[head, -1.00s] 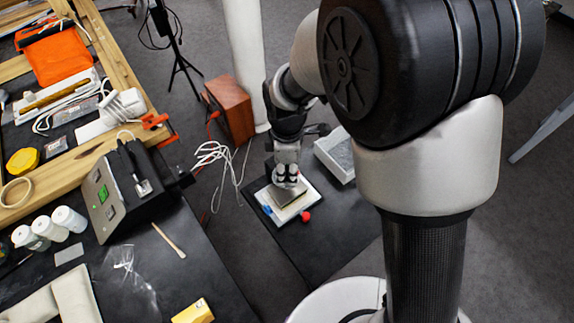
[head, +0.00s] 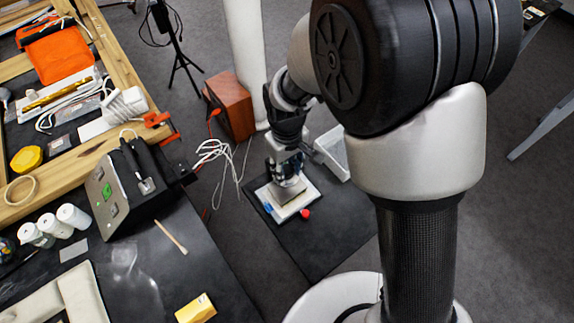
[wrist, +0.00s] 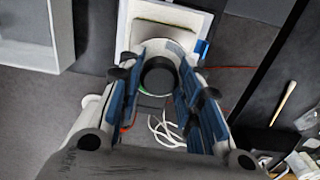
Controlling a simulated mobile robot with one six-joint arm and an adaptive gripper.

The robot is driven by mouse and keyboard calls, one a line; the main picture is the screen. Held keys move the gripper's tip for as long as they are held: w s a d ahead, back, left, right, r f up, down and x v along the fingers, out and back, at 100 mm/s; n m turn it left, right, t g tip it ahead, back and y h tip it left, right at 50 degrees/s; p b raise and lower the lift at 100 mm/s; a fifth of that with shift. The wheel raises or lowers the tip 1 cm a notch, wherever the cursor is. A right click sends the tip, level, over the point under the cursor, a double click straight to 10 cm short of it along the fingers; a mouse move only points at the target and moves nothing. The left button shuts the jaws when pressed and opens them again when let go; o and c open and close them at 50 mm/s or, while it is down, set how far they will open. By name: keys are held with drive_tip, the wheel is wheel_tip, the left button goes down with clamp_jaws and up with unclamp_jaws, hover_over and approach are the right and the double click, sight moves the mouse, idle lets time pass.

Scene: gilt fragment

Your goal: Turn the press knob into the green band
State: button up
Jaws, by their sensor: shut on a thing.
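The press (head: 301,204) has a pale square base and lies on a dark surface, with a block on top, below my gripper in the head view. In the wrist view its pale base (wrist: 196,17) is at the top. The round dark-centred knob (wrist: 158,76) is between my blue-padded fingers, with a pale ring around it. My gripper (wrist: 158,90) is shut on the knob. A thin greenish edge shows beside the knob, but I cannot tell whether it is the green band. In the head view my gripper (head: 287,172) hides the knob.
A red knob-like piece (head: 305,214) and a blue piece (head: 268,209) sit at the press's edges. A brown box (head: 230,108) and loose white cables (head: 215,152) are to the left. A black control box (head: 125,190) stands on the bench.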

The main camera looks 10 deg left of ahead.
drive_tip(key=m, duration=0.5)
drive_tip(key=shift+a+m+p, duration=0.1)
drive_tip(key=shift+m+p, duration=0.2)
drive_tip(key=m, duration=1)
drive_tip(key=shift+a+m+p, duration=0.1)
drive_tip(key=shift+m+p, duration=0.25)
drive_tip(key=shift+m, duration=0.05)
drive_tip(key=m, duration=0.5)
drive_tip(key=shift+w, duration=0.1)
drive_tip(key=shift+m, duration=0.3)
drive_tip(key=o, duration=1.1)
drive_tip(key=shift+c, duration=0.2)
